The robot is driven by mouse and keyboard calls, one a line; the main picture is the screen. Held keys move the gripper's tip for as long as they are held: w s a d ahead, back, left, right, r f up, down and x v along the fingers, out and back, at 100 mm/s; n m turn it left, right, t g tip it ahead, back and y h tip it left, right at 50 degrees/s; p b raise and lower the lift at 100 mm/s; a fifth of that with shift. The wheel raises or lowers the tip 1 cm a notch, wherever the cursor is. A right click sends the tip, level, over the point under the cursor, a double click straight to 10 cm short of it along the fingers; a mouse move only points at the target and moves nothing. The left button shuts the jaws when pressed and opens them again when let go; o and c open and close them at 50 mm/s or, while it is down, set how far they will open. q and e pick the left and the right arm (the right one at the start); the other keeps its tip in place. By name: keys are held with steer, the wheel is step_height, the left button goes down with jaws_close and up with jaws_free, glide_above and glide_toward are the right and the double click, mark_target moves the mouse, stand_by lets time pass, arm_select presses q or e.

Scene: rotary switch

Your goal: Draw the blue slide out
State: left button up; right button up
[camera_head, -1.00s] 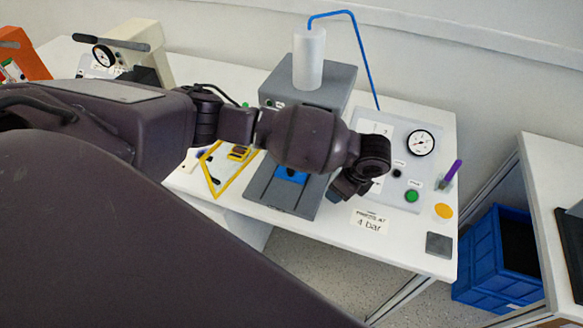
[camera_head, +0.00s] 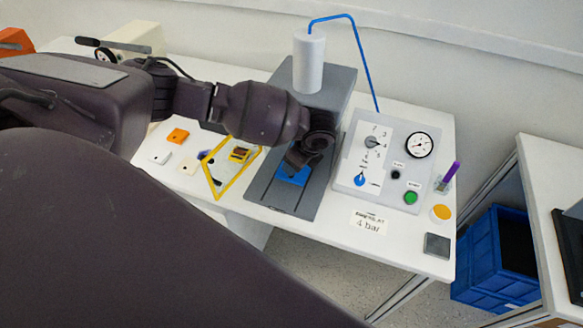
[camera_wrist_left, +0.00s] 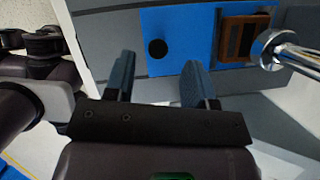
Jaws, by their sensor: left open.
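The blue slide (camera_head: 293,176) lies in the grey base of the press, partly covered by my left gripper (camera_head: 297,161). In the left wrist view the blue slide (camera_wrist_left: 185,28) shows a round black knob (camera_wrist_left: 158,49) and a brown and orange part (camera_wrist_left: 240,38) set in it. My left gripper (camera_wrist_left: 159,64) is open, its two fingers pointing at the slide on either side of the knob in the picture. I see no contact with the knob. My right gripper is not in view.
A shiny metal rod (camera_wrist_left: 285,50) stands close to the brown part. The press's white cylinder (camera_head: 308,62) rises behind. A control panel (camera_head: 372,185) with dial, gauge and green button is to the right. A yellow frame (camera_head: 217,189) lies to the left.

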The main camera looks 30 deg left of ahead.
arm_select(q)
steer(key=shift+x, duration=2.15)
steer(key=shift+s+d, duration=0.1)
steer(key=shift+d, duration=0.15)
jaws_close()
